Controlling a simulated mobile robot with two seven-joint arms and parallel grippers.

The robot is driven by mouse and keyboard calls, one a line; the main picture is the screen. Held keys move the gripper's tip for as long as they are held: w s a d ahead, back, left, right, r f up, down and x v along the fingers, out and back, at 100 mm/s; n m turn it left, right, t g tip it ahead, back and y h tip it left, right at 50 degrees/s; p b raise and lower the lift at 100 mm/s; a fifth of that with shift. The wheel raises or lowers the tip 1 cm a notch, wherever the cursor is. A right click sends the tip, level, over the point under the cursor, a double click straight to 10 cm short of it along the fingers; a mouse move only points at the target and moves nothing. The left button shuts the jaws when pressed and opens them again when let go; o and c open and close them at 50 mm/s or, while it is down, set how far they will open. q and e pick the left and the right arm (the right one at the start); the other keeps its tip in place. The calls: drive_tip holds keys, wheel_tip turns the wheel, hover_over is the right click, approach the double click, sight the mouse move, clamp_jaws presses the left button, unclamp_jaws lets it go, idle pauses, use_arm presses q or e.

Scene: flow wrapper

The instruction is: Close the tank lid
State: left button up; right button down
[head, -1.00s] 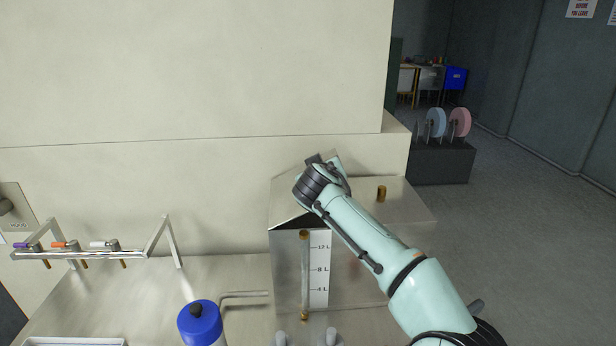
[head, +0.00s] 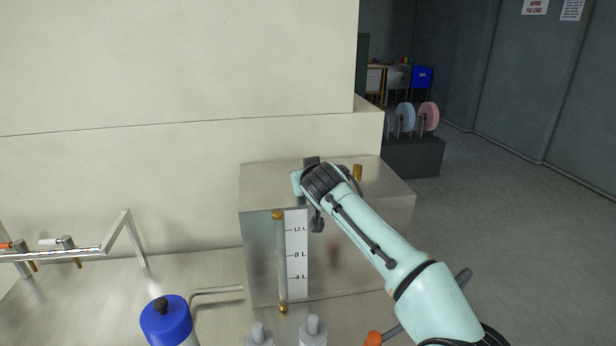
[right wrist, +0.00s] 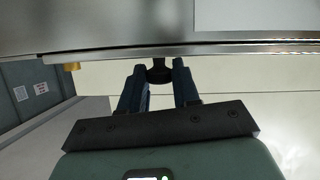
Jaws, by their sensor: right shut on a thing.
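The steel tank (head: 262,250) stands on the bench with a level scale marked in litres on its front. Its lid (head: 268,180) looks flat on top of the tank. I see no dark gap along the front edge in the head view. My right gripper (right wrist: 160,82) is shut on the dark lid knob (right wrist: 160,70), which shows between its two blue fingers in the right wrist view. My left gripper is not in view.
A brass fitting (head: 357,172) stands up on the tank top, close to my right wrist. A blue-capped bottle (head: 166,322) and a valve rack (head: 75,252) are at the left. Two grey-white bottle tops (head: 313,327) show in front of the tank.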

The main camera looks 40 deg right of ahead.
drive_tip(key=shift+s+d+f, duration=0.1)
drive_tip(key=shift+d, duration=0.05)
drive_tip(key=c, duration=0.8)
unclamp_jaws()
drive_tip(key=shift+s+a, duration=0.2)
drive_tip(key=shift+a, duration=0.05)
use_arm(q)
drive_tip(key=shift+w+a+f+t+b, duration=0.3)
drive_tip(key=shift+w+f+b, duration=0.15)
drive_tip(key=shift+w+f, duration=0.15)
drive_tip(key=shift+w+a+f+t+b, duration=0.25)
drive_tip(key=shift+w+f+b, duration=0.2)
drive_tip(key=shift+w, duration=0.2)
use_arm(e)
drive_tip(key=v, duration=1.3)
drive_tip(key=shift+w+d, duration=0.1)
